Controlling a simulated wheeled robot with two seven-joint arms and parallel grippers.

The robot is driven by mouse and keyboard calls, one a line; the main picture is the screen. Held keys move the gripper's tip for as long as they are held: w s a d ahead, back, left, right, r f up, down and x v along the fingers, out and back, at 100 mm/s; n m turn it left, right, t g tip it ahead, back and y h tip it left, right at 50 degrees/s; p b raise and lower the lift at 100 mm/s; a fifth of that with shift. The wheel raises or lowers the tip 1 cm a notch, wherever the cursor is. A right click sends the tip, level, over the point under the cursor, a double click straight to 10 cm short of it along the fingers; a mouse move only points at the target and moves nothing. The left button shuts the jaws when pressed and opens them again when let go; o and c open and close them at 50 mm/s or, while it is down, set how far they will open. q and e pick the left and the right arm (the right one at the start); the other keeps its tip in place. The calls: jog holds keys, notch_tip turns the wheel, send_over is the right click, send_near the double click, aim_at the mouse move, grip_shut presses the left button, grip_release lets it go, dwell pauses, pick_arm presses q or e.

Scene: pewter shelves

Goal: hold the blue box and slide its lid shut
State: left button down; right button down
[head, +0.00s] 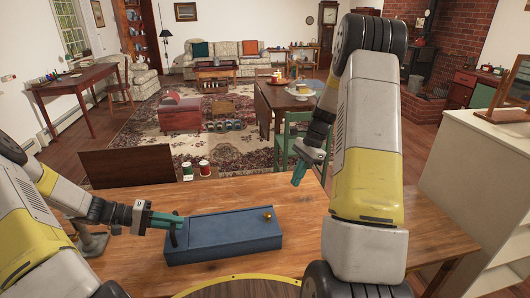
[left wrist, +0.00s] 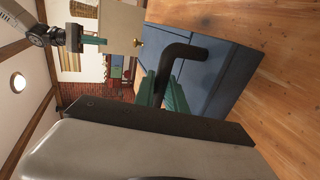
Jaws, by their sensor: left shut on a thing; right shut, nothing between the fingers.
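The blue box (head: 225,245) lies on the wooden table in front of me, its long side running left to right. Its flat blue lid (head: 228,226) bears a small brass knob (head: 268,215) near the right end. I cannot tell how far the lid is shut. My left gripper (head: 172,222) is shut on the dark handle at the box's left end; the bent black handle (left wrist: 185,51) shows between its green fingers in the left wrist view. My right gripper (head: 298,173) is shut and empty, above and to the right of the knob, apart from the box.
The wooden table (head: 130,255) is bare around the box. A round wooden edge (head: 240,285) shows at the front. A pale shelf unit (head: 475,180) is at the right.

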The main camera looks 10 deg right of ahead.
pick_arm(q)
jog(key=shift+a, duration=0.1)
jog(key=c, duration=1.3)
grip_release()
jog(key=v, duration=1.2)
